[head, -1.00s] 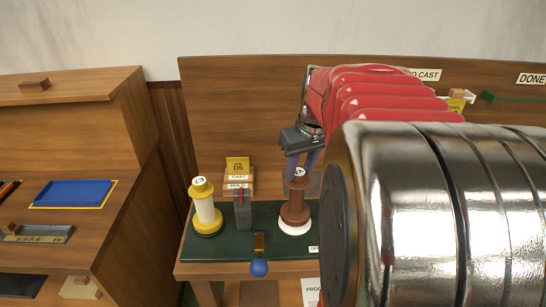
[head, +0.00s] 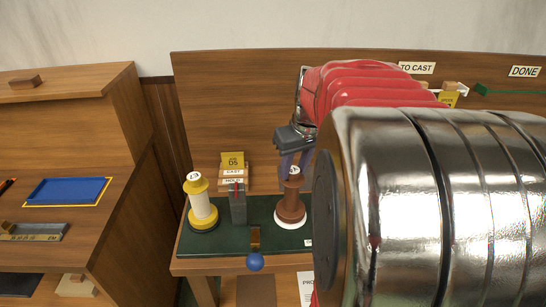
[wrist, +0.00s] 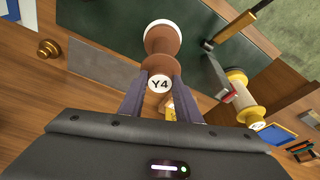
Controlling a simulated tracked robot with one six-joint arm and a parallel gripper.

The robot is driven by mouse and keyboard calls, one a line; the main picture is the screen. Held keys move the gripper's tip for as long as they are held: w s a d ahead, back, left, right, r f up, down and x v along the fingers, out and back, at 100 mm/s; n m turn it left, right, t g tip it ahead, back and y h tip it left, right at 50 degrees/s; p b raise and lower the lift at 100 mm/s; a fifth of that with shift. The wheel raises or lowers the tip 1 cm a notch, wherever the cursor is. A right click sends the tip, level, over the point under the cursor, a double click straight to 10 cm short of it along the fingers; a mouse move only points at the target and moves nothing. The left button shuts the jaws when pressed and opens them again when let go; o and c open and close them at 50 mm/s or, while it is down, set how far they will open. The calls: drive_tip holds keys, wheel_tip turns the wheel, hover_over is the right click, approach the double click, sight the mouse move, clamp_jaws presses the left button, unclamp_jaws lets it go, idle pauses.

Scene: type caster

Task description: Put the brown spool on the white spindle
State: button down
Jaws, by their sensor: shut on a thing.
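The brown spool (head: 291,205) stands upright at the right part of the green board, over a white round base (head: 290,224) that I take for the white spindle. My gripper (head: 293,165) is above it and shut on the spool's top end. In the wrist view my gripper's fingers (wrist: 160,92) flank the end marked Y4, and the spool's brown body (wrist: 162,45) runs away from me to the white base (wrist: 160,23). The spindle's post is hidden, and I cannot tell whether the spool sits fully down.
A yellow and white spool (head: 202,207) stands at the board's left. A grey post (head: 238,203) with a red part is between the two spools. A blue ball knob (head: 255,262) sticks out in front. My arm covers the right side.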

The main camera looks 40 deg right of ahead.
drive_tip(key=shift+f, duration=0.5)
drive_tip(key=c, duration=1.2)
unclamp_jaws()
drive_tip(key=shift+r, duration=0.15)
drive_tip(key=shift+r, duration=2.9)
